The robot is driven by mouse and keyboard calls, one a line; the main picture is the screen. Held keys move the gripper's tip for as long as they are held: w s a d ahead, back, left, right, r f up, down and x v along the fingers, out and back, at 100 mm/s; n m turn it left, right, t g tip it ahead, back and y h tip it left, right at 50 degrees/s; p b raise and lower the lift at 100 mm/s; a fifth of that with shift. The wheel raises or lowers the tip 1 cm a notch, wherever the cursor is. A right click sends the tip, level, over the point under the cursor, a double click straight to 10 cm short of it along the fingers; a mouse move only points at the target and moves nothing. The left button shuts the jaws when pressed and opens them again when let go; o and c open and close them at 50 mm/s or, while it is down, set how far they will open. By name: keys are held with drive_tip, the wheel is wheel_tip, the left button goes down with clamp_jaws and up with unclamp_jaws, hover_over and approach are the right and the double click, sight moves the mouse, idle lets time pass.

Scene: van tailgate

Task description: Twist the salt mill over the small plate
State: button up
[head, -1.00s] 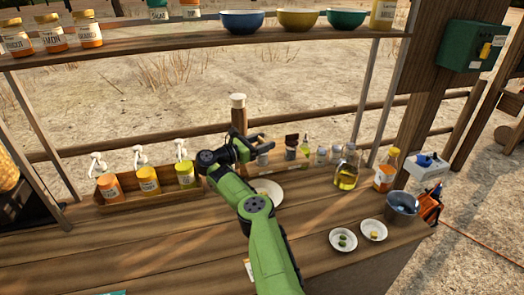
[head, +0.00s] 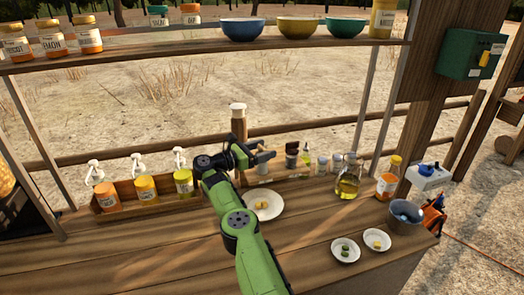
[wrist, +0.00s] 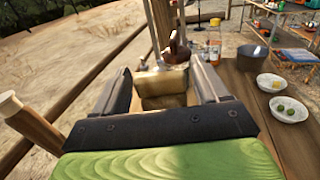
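A darker brown knobbed piece (wrist: 178,50) stands in the rack ahead of my gripper. I cannot tell which is the salt mill. A white plate (head: 276,211) with yellow pieces lies below the gripper.
Two small white dishes (head: 345,260) (head: 377,249) sit front right, near a grey pot (head: 404,216). An oil bottle (head: 347,184) and an orange-labelled bottle (head: 388,180) stand right of the rack. Pump bottles fill a wooden tray (head: 160,204) at left. The front counter is clear.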

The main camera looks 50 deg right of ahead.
drive_tip(key=shift+o, duration=0.4)
drive_tip(key=v, duration=1.5)
drive_tip(key=shift+a+b, duration=0.4)
drive_tip(key=shift+w, duration=0.1)
drive_tip(key=shift+c, duration=0.3)
